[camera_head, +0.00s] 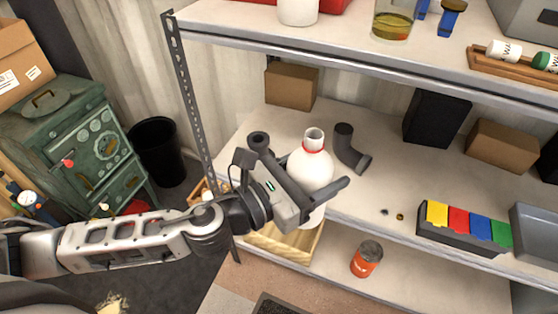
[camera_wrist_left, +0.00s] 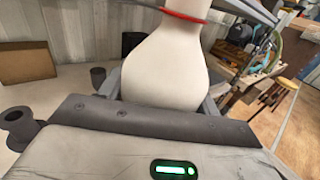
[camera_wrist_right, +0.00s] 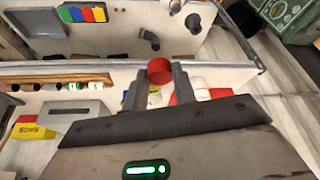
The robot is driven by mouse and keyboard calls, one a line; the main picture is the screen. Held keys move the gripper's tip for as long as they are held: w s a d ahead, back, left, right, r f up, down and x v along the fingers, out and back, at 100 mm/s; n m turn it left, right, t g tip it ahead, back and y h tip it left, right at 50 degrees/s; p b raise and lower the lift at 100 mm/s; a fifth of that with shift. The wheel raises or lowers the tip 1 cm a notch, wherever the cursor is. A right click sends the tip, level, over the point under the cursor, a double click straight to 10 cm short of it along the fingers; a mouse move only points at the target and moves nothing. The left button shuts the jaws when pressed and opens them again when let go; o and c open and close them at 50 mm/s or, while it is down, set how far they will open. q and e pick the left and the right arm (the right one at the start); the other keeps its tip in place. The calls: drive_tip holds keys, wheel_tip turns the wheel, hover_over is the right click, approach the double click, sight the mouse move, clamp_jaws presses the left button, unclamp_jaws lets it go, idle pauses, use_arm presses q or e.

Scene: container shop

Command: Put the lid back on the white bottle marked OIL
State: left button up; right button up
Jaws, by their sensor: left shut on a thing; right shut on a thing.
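The white bottle (camera_head: 312,168) stands at the front of the middle shelf, with a bare, uncapped neck and a red ring below it. No OIL marking shows from here. My left gripper (camera_head: 316,174) is shut around the bottle's body, one finger on each side. The bottle (camera_wrist_left: 165,65) also fills the left wrist view, its top cut off by the frame. My right gripper (camera_wrist_right: 159,82) is shut on a round red lid (camera_wrist_right: 160,70) held at its fingertips in the right wrist view. The right gripper does not show in the head view.
A dark pipe elbow (camera_head: 351,148) lies just right of the bottle. A wooden crate (camera_head: 282,242) and an orange can (camera_head: 367,259) are below. The upper shelf (camera_head: 335,50) overhangs behind. A bin rack (camera_head: 463,229) stands at right; the shelf between is mostly clear.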

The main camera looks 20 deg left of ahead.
drive_tip(key=shift+s+a, duration=0.15)
drive_tip(key=shift+s, duration=0.05)
drive_tip(key=shift+f, duration=0.1)
hover_over(317, 140)
wheel_tip(317, 140, down, 13)
drive_tip(key=shift+w+f, duration=0.15)
drive_tip(key=shift+f, duration=0.05)
drive_tip(key=shift+f+m, duration=0.15)
drive_tip(key=shift+m, duration=0.15)
drive_tip(key=shift+f, duration=1.85)
